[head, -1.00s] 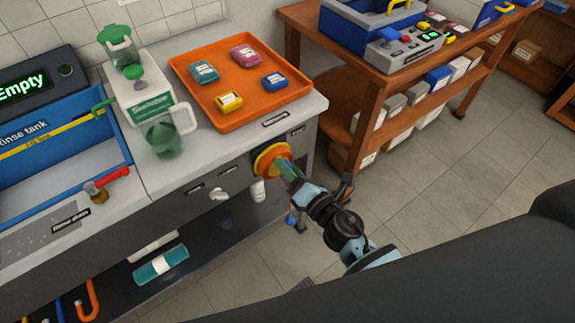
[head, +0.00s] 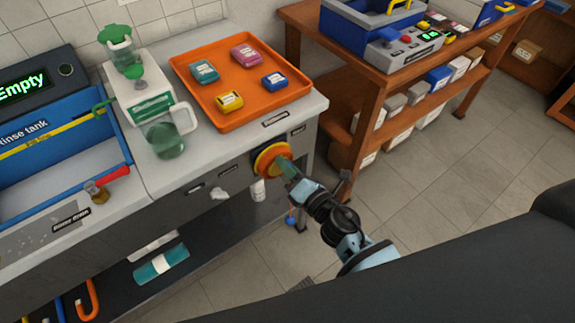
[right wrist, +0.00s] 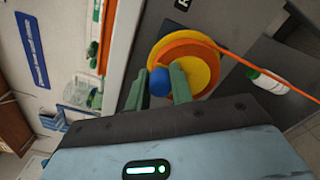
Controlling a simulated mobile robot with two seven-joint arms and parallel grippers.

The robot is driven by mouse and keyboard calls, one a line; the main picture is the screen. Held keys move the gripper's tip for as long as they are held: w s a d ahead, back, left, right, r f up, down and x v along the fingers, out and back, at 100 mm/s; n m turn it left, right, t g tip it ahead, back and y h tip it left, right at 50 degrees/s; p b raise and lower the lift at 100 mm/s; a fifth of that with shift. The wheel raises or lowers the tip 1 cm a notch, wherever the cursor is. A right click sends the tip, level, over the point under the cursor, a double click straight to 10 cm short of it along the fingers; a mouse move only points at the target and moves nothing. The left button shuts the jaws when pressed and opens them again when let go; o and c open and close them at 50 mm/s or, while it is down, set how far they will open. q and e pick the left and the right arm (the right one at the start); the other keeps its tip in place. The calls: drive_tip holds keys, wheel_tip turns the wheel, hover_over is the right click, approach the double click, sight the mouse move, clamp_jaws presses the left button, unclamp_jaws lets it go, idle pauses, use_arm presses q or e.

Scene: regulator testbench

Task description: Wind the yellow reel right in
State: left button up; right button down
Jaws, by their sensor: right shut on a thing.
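The yellow reel (head: 272,160) is mounted on the front of the grey bench, below its right corner. Its disc has a yellow rim and an orange inner ring; it also shows in the right wrist view (right wrist: 188,62). A blue knob (right wrist: 160,82) stands out from the reel's face. My right gripper (right wrist: 162,88) is shut on this knob, with one green finger on each side. In the head view my right gripper (head: 287,168) covers the knob. An orange cord (right wrist: 262,73) runs from the reel toward the lower right in the right wrist view. My left gripper is out of view.
An orange tray (head: 222,123) with several small coloured boxes sits on the bench above the reel. A white-and-green item (head: 258,190) hangs just below the reel. A wooden table (head: 368,100) stands to the right; open tiled floor lies between.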

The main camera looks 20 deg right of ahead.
sight(292, 161)
drive_tip(key=m, duration=0.2)
drive_tip(key=d+m, duration=0.1)
drive_tip(key=shift+w+d+f+m+p, duration=0.1)
drive_tip(key=shift+w+m+p, duration=0.15)
drive_tip(key=shift+m+p, duration=0.15)
drive_tip(key=m, duration=0.2)
drive_tip(key=shift+w+d+f+m, duration=0.15)
drive_tip(key=shift+d+f+m, duration=0.15)
drive_tip(key=shift+d, duration=0.1)
drive_tip(key=m, duration=0.2)
drive_tip(key=d+f+m, duration=0.1)
drive_tip(key=m, duration=0.2)
drive_tip(key=shift+w+d+f+m, duration=0.1)
drive_tip(key=shift+w+f+m, duration=0.1)
drive_tip(key=shift+m, duration=0.1)
drive_tip(key=m, duration=0.1)
drive_tip(key=f+m, duration=0.1)
drive_tip(key=m, duration=0.1)
drive_tip(key=f+m, duration=0.1)
drive_tip(key=m, duration=0.1)
drive_tip(key=shift+d, duration=0.25)
drive_tip(key=shift+a+f+m, duration=0.1)
drive_tip(key=shift+f+m, duration=0.25)
drive_tip(key=shift+m, duration=0.75)
drive_tip(key=shift+a+f+m, duration=0.1)
drive_tip(key=shift+f+m, duration=0.2)
drive_tip(key=shift+m, duration=0.8)
drive_tip(key=shift+a+f+m, duration=0.1)
drive_tip(key=shift+f+m, duration=0.25)
drive_tip(key=shift+m, duration=0.75)
